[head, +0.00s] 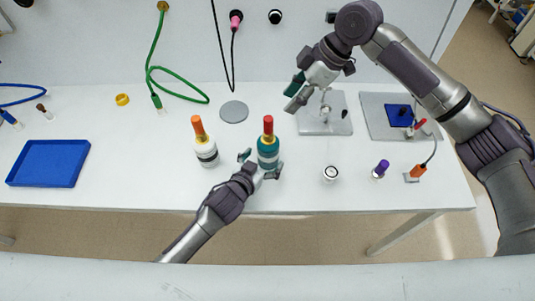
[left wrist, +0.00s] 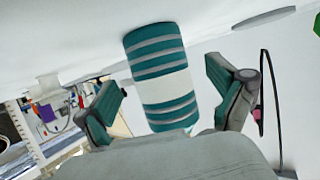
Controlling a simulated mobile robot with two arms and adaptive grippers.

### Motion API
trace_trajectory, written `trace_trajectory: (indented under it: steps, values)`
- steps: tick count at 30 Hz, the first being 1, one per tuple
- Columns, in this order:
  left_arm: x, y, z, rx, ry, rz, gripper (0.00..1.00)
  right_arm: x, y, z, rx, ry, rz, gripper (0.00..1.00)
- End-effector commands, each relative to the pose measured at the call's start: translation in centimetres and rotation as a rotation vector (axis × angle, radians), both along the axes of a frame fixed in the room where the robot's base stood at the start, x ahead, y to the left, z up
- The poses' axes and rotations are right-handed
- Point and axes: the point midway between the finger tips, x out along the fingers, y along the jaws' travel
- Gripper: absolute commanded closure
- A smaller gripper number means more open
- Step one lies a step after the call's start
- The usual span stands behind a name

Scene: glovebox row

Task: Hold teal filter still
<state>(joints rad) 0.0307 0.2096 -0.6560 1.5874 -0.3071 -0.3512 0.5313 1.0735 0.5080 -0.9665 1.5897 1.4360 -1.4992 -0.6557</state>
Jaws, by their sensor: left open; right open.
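The teal filter (head: 268,158) is a teal-and-white banded cylinder with a red top, standing upright on the white bench. In the left wrist view, the banded teal filter (left wrist: 160,75) sits between my left fingers with a gap on each side. My left gripper (head: 261,165) is open around its near side; the left gripper also shows in the left wrist view (left wrist: 170,100). My right gripper (head: 297,92) is open and empty, above the left edge of a grey plate with a small metal stand (head: 324,122), apart from the filter.
A small white-topped jar (head: 330,174) and a purple-capped vial (head: 380,169) stand to the right. A blue tray (head: 48,163) lies far left.

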Motion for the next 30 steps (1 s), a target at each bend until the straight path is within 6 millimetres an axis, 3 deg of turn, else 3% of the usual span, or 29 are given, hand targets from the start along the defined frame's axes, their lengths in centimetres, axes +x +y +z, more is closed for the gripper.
trace_trajectory:
  steps: [6,17,30]
  values:
    - [2.0,-1.0,-0.9,-0.001,0.001,-0.001,0.05,0.0,0.0,0.0,0.0,0.0,0.0,0.58]
    - [2.4,-1.2,-1.1,-0.001,0.001,-0.001,0.05,0.0,0.0,0.0,0.0,0.0,0.0,0.58]
    - [2.4,-1.2,-1.1,-0.001,0.001,-0.001,0.75,0.0,0.0,0.0,0.0,0.0,0.0,0.58]
